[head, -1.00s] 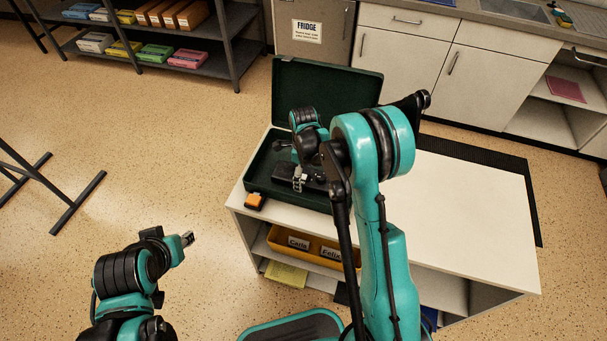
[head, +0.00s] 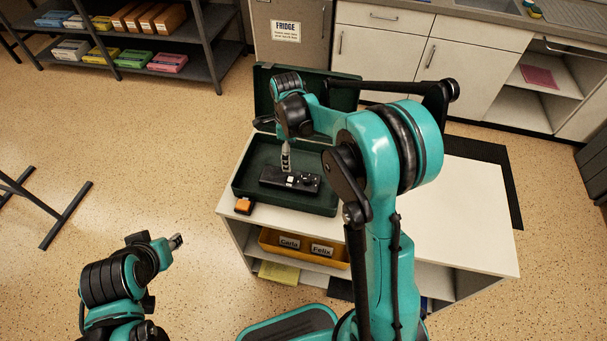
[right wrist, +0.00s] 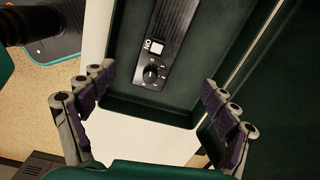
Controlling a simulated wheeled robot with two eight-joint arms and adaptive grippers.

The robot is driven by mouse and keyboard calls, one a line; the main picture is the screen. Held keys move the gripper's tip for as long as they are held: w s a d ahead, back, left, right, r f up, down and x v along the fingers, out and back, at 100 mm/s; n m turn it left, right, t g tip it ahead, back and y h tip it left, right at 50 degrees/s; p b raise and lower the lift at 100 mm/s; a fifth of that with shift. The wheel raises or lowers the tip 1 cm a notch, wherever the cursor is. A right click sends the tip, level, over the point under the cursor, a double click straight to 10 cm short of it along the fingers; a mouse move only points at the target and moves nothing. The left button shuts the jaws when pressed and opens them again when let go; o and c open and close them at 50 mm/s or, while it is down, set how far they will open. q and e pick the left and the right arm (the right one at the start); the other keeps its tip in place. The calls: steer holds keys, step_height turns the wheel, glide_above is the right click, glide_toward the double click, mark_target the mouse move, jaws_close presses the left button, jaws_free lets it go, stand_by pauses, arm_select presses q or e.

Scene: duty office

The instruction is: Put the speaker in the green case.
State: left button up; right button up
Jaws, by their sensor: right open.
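The speaker (head: 275,178) is a black box with a knob and a pale label. It lies flat on the floor of the open green case (head: 240,188), inside its walls. The right wrist view also shows the speaker (right wrist: 170,45) and the case (right wrist: 165,112). My right gripper (head: 286,168) is above the speaker; in the right wrist view its fingers (right wrist: 159,77) are spread wide with nothing between them. My left gripper (head: 177,241) is off to the left over the floor, away from the case. Its fingers are too small to judge.
The case stands on a white cabinet (head: 455,215) with its lid (head: 264,95) raised at the back. A small orange item (head: 244,206) lies beside its front left corner. A yellow bin (head: 270,243) sits on the shelf below. The cabinet top to the right is clear.

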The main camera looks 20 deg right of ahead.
steer(key=s+r+n+t, duration=0.3)
steer(key=s+r+n, duration=0.6)
steer(key=s+n, duration=0.1)
steer(key=s+n+t, duration=0.3)
steer(key=s+n, duration=0.9)
steer(key=n, duration=0.1)
steer(key=shift+s+r+t, duration=0.3)
steer(key=shift+r+t, duration=0.05)
steer(key=shift+t, duration=0.05)
